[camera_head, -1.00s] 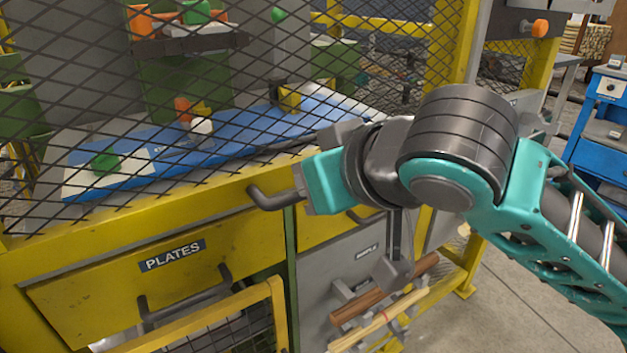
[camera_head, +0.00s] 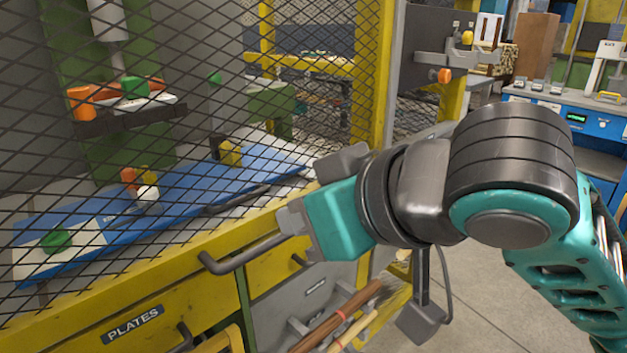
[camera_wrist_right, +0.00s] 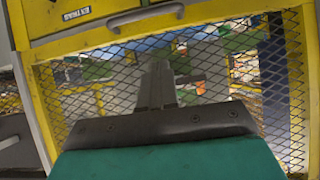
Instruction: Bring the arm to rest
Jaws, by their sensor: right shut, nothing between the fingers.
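My right arm comes in from the right in the head view, with a teal and dark grey wrist. Its gripper (camera_head: 292,222) points left, in front of the yellow cabinet front and close to a dark bar handle (camera_head: 240,254). I cannot tell whether it touches the handle. In the right wrist view the gripper's fingers (camera_wrist_right: 158,85) are together with nothing between them, in front of black wire mesh. My left gripper is in neither view.
A wire mesh screen (camera_head: 330,75) covers the machine with a blue bed (camera_head: 195,190). Below are a yellow drawer labelled PLATES (camera_head: 135,325) and wooden rods (camera_head: 340,318) on a rack. Bare floor (camera_head: 490,305) lies at lower right. A blue bench (camera_head: 590,120) stands farther back.

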